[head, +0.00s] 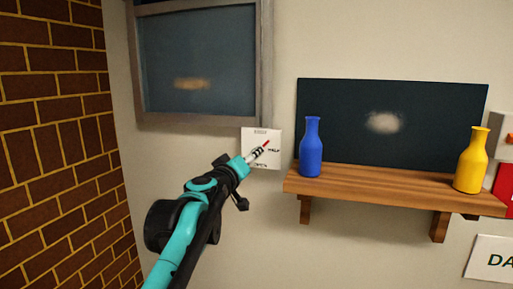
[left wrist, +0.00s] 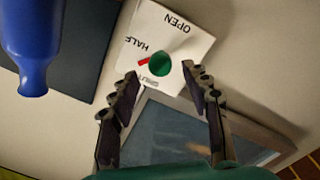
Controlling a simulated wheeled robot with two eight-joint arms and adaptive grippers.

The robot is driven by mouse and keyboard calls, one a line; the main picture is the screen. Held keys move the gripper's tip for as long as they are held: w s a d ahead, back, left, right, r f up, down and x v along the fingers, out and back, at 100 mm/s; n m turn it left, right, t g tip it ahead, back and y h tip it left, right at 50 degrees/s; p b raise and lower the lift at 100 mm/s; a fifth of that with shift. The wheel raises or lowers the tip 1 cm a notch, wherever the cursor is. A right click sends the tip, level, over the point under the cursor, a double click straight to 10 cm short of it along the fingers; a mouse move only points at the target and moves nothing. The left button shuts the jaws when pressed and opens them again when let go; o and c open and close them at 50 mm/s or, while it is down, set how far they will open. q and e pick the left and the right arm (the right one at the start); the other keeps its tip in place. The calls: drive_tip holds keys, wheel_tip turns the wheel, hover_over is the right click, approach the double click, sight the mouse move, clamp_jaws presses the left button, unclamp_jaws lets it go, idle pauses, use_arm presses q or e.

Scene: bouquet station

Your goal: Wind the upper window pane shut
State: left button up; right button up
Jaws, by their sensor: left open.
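A white dial plate (head: 274,133) is on the wall at the window's lower right corner. In the left wrist view the plate (left wrist: 185,30) reads OPEN, HALF and SHUT around a green knob (left wrist: 160,65). Its red pointer (left wrist: 142,62) lies between HALF and SHUT. My left gripper (head: 258,153) is in front of the plate; in the left wrist view its open fingers (left wrist: 160,75) lie either side of the knob, and I cannot tell whether they touch it. My right gripper is not in view.
A wooden shelf (head: 350,180) to the right holds a blue bottle (head: 312,150) near the plate and a yellow bottle (head: 472,160). A dark panel (head: 350,110) is behind them. A brick wall (head: 50,130) stands at left. The wall below the window is bare.

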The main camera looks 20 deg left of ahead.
use_arm(q)
drive_tip(key=w, duration=0.5)
drive_tip(key=shift+w+d+f+p, duration=0.1)
drive_tip(key=shift+w+d+p, duration=0.1)
drive_tip(key=shift+w+p, duration=0.15)
drive_tip(key=shift+s, duration=0.1)
drive_tip(key=shift+s, duration=0.1)
clamp_jaws()
